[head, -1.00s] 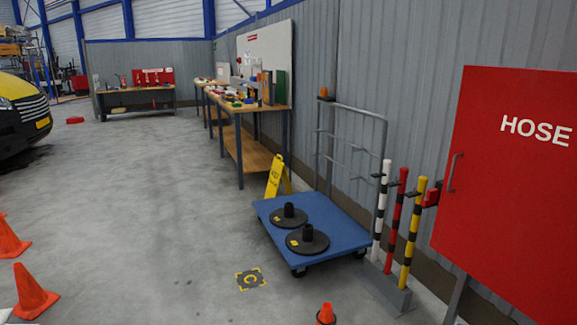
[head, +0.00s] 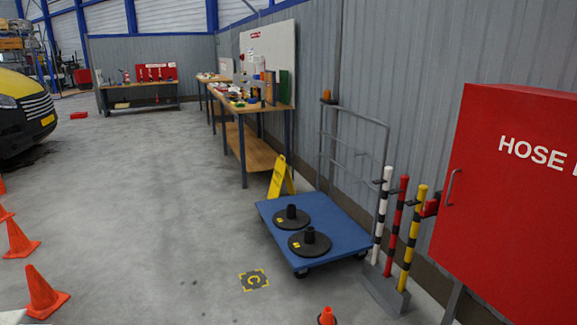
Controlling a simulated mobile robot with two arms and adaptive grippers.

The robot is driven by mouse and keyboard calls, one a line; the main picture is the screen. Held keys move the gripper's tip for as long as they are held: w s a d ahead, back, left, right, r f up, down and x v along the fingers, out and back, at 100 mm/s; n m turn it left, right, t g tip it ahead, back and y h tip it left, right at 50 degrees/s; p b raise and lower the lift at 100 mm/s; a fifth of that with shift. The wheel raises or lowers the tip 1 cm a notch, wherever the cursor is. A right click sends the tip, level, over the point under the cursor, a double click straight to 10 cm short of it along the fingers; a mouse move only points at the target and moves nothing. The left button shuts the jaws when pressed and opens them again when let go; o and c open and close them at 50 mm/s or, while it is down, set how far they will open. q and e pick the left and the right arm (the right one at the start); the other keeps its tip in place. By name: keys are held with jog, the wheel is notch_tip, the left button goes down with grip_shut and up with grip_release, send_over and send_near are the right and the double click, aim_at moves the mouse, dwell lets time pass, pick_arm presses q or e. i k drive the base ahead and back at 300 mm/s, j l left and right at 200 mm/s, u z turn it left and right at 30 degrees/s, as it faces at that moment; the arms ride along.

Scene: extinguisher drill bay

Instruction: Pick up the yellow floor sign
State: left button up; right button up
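The yellow floor sign (head: 278,178) stands upright on the floor like an A-frame, behind the blue platform trolley (head: 340,244) and in front of the workbench's near end. Its lower part is partly hidden behind the trolley's back left corner. Neither of my grippers shows in the head view, so their state and distance from the sign cannot be seen.
Two black round bases (head: 311,242) sit on the trolley. Striped posts (head: 413,236) in a grey stand and a red hose cabinet (head: 512,180) are on the right. Orange cones (head: 43,293) line the left. A workbench (head: 262,152) runs along the wall. Middle floor is clear.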

aim_at(279, 168)
jog(key=i+j+u, duration=0.3)
jog(key=i, duration=0.25)
jog(key=i+j+u, duration=0.15)
jog(key=i+u, duration=0.15)
jog(key=i, duration=0.25)
jog(key=i+u, duration=0.15)
jog(key=i, duration=1.6)
jog(key=i+z, duration=0.15)
jog(key=i, duration=0.7)
jog(key=i+j+z, duration=0.15)
jog(key=i, duration=0.7)
jog(key=i+z, duration=0.4)
jog(key=i+j+z, duration=0.1)
jog(key=i+z, duration=0.25)
jog(key=i+j+z, duration=0.25)
jog(key=i+z, duration=0.15)
